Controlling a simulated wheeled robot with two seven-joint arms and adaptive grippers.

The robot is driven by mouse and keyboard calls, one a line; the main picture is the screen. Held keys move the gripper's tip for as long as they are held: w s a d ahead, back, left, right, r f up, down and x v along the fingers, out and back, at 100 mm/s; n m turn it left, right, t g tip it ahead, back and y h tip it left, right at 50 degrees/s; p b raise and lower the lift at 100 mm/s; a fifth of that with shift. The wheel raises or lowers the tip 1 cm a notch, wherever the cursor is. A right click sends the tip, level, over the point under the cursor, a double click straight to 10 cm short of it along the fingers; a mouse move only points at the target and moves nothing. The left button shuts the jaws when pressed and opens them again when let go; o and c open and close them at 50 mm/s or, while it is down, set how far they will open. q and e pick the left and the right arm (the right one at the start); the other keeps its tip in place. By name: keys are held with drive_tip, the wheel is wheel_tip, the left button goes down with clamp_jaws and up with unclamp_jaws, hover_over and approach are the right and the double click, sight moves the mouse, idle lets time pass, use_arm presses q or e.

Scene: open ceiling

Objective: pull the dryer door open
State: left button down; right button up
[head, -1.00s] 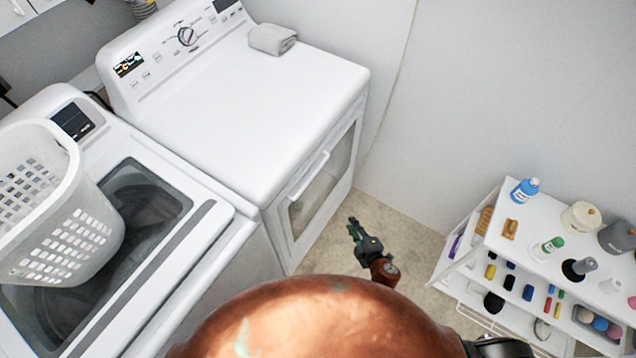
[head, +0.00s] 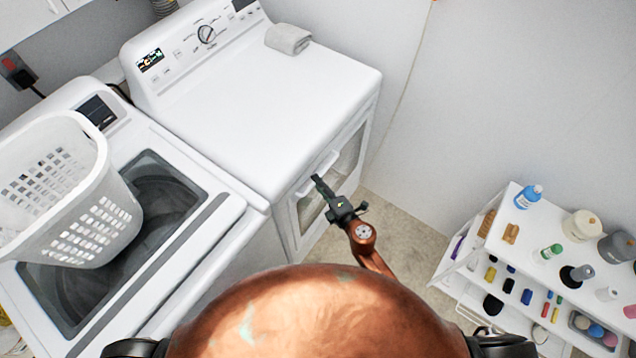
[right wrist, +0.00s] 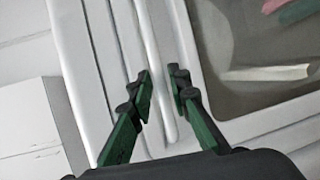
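The white dryer (head: 260,95) stands at the centre of the head view. Its front door (head: 343,168) has a dark window and a slim white handle (head: 325,163), and looks shut. My right gripper (head: 316,183) reaches up to the handle. In the right wrist view the handle bar (right wrist: 155,50) runs up and down, beside the door window (right wrist: 250,70). The two green fingers of my right gripper (right wrist: 162,88) are apart, one on each side of the bar, with gaps left. My left gripper is not in view.
A washer (head: 200,225) stands left of the dryer, with a white laundry basket (head: 115,205) on it. A folded grey towel (head: 288,38) lies on the dryer. A white shelf cart (head: 515,235) with bottles stands at the right. Bare floor (head: 410,225) lies between dryer and cart.

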drive_tip(key=shift+w+a, duration=0.1)
drive_tip(key=shift+w, duration=0.05)
drive_tip(key=shift+c, duration=0.2)
clamp_jaws()
idle(0.3)
